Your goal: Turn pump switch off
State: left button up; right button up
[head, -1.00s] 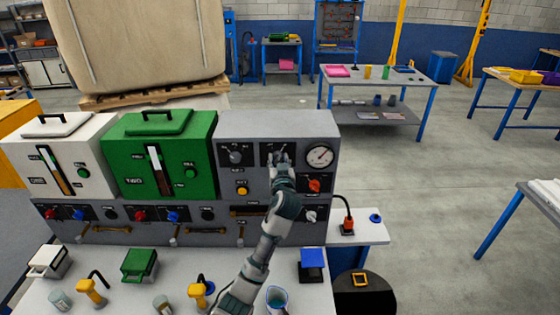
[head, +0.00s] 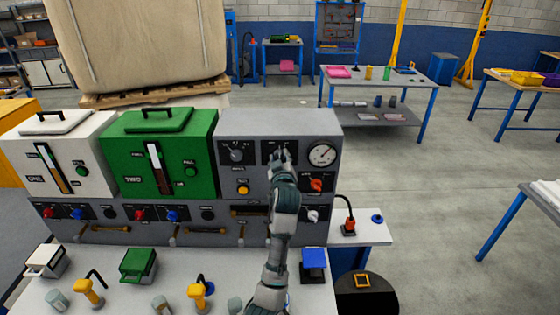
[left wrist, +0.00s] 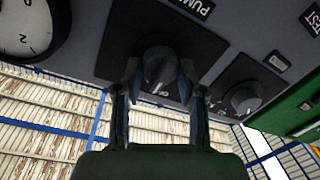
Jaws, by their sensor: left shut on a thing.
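The pump switch is a dark round knob (left wrist: 158,66) on a black plate under a label reading PUMP, in the left wrist view. My left gripper (left wrist: 160,80) has one finger on each side of the knob and is shut on it. In the head view, my left gripper (head: 281,158) is at the upper panel of the grey console (head: 230,178), covering most of the switch. The knob's exact pointer setting is hard to read. My right gripper is not in view.
A selector knob (head: 236,155) is left of the gripper, a dial gauge (head: 322,154) and an orange-red knob (head: 316,182) to its right. The green tank (head: 180,133) and white tank (head: 88,140) stand left. Taps and a blue-topped block (head: 313,258) are on the bench below.

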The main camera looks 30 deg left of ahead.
pick_arm(q)
jog(key=n, duration=0.5)
jog(key=shift+n+h+p, duration=0.3)
jog(key=shift+h+p, duration=0.1)
dwell(0.3)
jog(key=o, duration=0.9)
jog(key=shift+c, duration=0.2)
jog(key=o, duration=0.3)
jog(key=shift+w+f, duration=0.1)
jog(key=shift+w, duration=0.1)
jog(key=shift+w+a+f, duration=0.1)
jog(key=shift+w+f, duration=0.05)
jog(key=shift+w, duration=0.1)
jog(key=shift+s, duration=0.3)
jog(key=f+v, duration=0.1)
jog(key=v, duration=1)
jog(key=shift+s+d+r, duration=0.15)
jog(key=shift+d+r, duration=0.2)
jog(key=shift+r, duration=0.15)
